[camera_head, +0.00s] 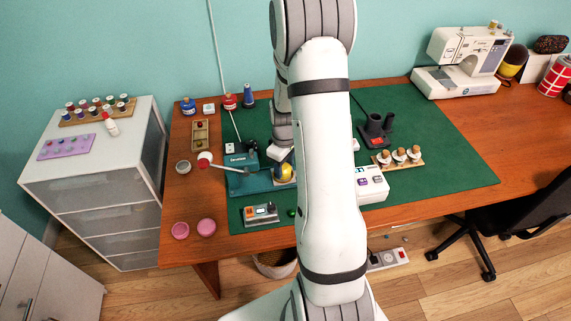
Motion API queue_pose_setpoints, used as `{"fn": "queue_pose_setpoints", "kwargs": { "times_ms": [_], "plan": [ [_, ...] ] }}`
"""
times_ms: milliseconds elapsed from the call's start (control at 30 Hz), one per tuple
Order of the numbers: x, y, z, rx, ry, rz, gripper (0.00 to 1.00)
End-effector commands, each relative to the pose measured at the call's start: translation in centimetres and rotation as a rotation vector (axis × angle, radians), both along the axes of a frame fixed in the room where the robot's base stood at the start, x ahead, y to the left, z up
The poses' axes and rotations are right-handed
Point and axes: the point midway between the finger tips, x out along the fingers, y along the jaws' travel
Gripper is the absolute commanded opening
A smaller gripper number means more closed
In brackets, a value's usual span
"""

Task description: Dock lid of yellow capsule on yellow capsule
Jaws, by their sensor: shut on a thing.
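My gripper (281,157) points down over the left part of the green mat, largely hidden by my own arm links. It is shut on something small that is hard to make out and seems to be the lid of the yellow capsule. A yellow rounded piece with a dark part, seemingly the yellow capsule (284,173), shows just below the gripper, at the right end of a teal stand. I cannot tell whether lid and capsule touch. My forearm hides what lies to the right of them.
A grey box with a display (261,214) is in front. A white box with buttons (371,184) and a spool rack (399,158) stand right. The mat's right side (450,165) is clear.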

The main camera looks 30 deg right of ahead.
Motion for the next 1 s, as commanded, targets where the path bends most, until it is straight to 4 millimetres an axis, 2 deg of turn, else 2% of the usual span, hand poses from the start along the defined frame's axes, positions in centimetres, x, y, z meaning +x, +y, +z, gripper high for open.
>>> {"fn": "queue_pose_setpoints", "kwargs": {
  "times_ms": [233, 267, 367, 667, 1000],
  "plan": [
    [0.0, 0.0, -0.6, 0.000, 0.000, -0.001, 0.26],
    [0.0, 0.0, -0.6, 0.000, 0.000, -0.001, 0.48],
    [0.0, 0.0, -0.5, 0.000, 0.000, -0.001, 0.57],
    [0.0, 0.0, -0.3, 0.000, 0.000, -0.001, 0.57],
    [0.0, -0.1, 2.3, 0.000, -0.001, -0.001, 0.57]
  ]
}}
